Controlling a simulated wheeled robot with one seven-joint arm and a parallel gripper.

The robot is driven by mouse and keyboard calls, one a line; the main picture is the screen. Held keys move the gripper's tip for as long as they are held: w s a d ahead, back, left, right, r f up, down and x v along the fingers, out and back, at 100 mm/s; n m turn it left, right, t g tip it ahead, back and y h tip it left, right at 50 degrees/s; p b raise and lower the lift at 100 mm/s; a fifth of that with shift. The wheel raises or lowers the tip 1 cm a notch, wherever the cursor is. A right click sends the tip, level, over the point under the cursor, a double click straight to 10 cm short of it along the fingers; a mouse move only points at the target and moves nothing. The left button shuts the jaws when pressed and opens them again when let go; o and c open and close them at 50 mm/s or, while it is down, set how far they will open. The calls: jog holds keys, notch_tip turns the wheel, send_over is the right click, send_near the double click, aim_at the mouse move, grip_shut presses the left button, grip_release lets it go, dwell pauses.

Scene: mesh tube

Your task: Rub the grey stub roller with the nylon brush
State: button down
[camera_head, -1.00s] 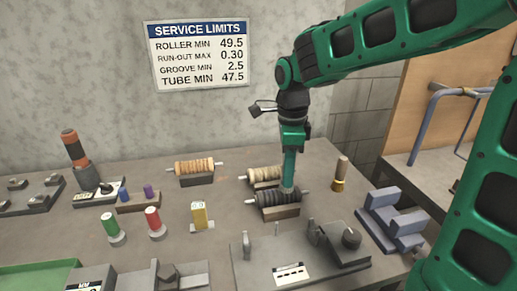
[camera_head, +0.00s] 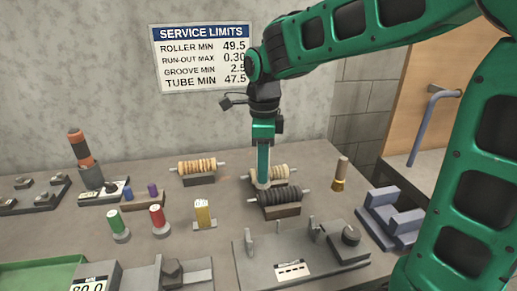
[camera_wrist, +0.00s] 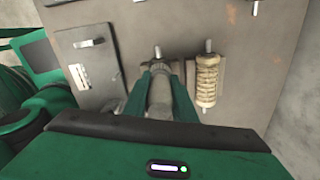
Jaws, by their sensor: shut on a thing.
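The grey stub roller (camera_head: 280,196) is a dark ribbed cylinder with pale shaft ends, lying on a brown cradle. My gripper (camera_head: 262,181) points down at the roller's left end. In the wrist view its two green fingers (camera_wrist: 161,95) are shut on a pale grey-beige piece (camera_wrist: 160,92), which looks like the nylon brush. In the head view the brush's pale tip (camera_head: 262,186) shows under the fingers, against or just above the roller; I cannot tell if it touches. The roller is mostly hidden in the wrist view, with a shaft end showing above the fingers.
A beige ribbed roller (camera_head: 278,173) lies close behind, and another cream-and-brown roller (camera_head: 197,165) further left. A wooden-handled brass piece (camera_head: 340,174) stands to the right. A grey fixture (camera_head: 300,256) lies in front, and blue V-blocks (camera_head: 391,213) are at the right.

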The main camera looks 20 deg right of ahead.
jog(key=shift+r, duration=2.8)
